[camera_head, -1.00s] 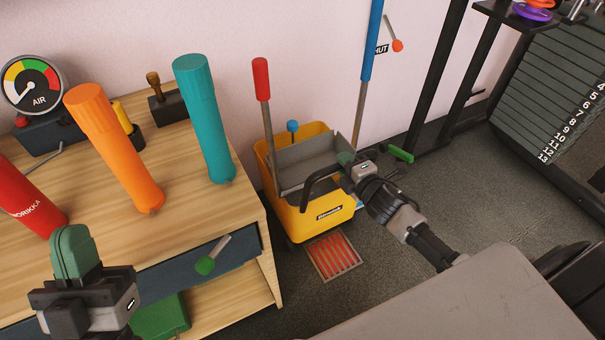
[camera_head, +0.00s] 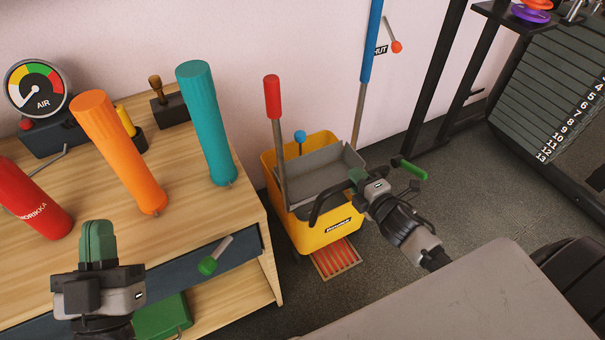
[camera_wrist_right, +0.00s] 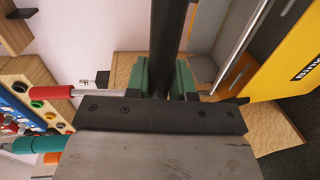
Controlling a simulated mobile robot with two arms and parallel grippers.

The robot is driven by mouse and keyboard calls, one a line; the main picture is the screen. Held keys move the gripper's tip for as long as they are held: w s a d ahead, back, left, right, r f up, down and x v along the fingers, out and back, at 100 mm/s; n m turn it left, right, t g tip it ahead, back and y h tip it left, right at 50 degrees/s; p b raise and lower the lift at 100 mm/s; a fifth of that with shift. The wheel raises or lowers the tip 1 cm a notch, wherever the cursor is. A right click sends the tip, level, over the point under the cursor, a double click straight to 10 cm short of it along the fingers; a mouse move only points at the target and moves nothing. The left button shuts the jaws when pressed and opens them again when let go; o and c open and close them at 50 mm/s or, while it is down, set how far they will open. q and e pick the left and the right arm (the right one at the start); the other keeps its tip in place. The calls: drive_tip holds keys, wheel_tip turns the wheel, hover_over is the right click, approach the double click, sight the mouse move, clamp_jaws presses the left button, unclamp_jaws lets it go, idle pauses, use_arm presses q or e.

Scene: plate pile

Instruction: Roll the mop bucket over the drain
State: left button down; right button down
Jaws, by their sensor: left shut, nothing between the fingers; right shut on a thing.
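The yellow mop bucket (camera_head: 300,236) stands on the floor between the wooden bench and my right arm. It has a grey wringer and a black handle (camera_head: 318,203). The drain (camera_head: 340,262), a grate with red-orange slots, lies at the bucket's front lower edge, its far part hidden behind the bucket. My right gripper (camera_head: 357,177) is shut on the black handle; the right wrist view shows the dark bar (camera_wrist_right: 168,45) between its green fingers. My left gripper (camera_head: 98,238) is shut and empty, in front of the bench.
The wooden bench (camera_head: 190,215) on the left carries orange, teal and red cylinders and an air gauge (camera_head: 35,88). A red-handled lever (camera_head: 272,97) and a blue pole (camera_head: 372,40) rise by the bucket. A grey surface (camera_head: 450,300) fills the lower right.

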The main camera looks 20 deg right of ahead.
idle(0.5)
